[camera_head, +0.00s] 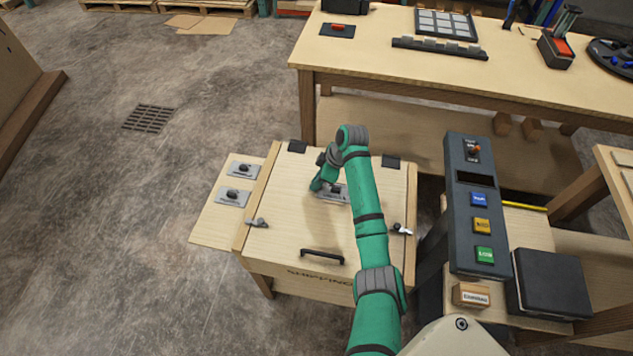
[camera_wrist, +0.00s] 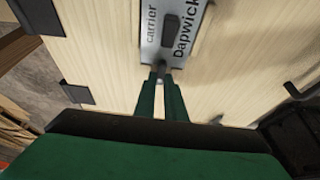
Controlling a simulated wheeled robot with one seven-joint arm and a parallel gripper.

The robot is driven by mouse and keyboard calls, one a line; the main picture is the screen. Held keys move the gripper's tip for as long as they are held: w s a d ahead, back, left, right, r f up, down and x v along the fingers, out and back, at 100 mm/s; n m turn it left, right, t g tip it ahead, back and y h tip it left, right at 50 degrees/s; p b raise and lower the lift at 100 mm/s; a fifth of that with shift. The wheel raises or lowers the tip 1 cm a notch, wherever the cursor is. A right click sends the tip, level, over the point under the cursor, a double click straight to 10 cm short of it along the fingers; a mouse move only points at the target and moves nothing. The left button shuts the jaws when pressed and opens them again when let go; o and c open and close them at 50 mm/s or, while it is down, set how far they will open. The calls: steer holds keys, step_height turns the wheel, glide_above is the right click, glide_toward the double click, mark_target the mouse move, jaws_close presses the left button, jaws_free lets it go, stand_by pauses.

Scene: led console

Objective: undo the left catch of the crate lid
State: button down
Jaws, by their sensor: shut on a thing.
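The shipping crate's pale wooden lid (camera_head: 285,200) is closed in the head view. Its left catch (camera_head: 257,222), a small metal lever on a dark pivot, sits at the lid's left edge. The right catch (camera_head: 402,229) sits at the right edge. My gripper (camera_head: 322,186) is over the back middle of the lid, apart from both catches. The left catch is not recognisable in the wrist view.
A black handle (camera_head: 322,256) is on the lid's front. Two similar plates (camera_head: 233,196) lie on a side board at left. A button console (camera_head: 480,210) stands close on the right, and a workbench (camera_head: 400,70) behind.

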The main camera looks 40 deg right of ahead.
steer(key=shift+m, duration=0.3)
steer(key=m+h, duration=0.1)
steer(key=m, duration=0.1)
steer(key=m+t, duration=0.1)
steer(key=m, duration=0.1)
steer(key=shift+a+m+h, duration=0.3)
steer(key=shift+a+h, duration=0.05)
steer(key=shift+h, duration=0.05)
steer(key=m, duration=0.1)
steer(key=m+h, duration=0.1)
steer(key=m, duration=0.1)
steer(key=m+h, duration=0.1)
steer(key=m, duration=0.1)
steer(key=shift+a, duration=0.3)
steer(key=m+h, duration=0.1)
steer(key=m, duration=0.2)
steer(key=shift+a+m, duration=0.15)
steer(key=shift+m, duration=0.25)
steer(key=shift+w+a+m+g+h, duration=0.1)
steer(key=shift+m+g+h, duration=0.3)
steer(key=shift+m, duration=0.6)
steer(key=shift+w+m+g+h, duration=0.1)
steer(key=shift+m+g+h, duration=0.25)
steer(key=shift+m, duration=0.65)
steer(key=shift+r, duration=0.1)
steer(key=c, duration=1.8)
jaws_free()
steer(key=shift+s, duration=0.1)
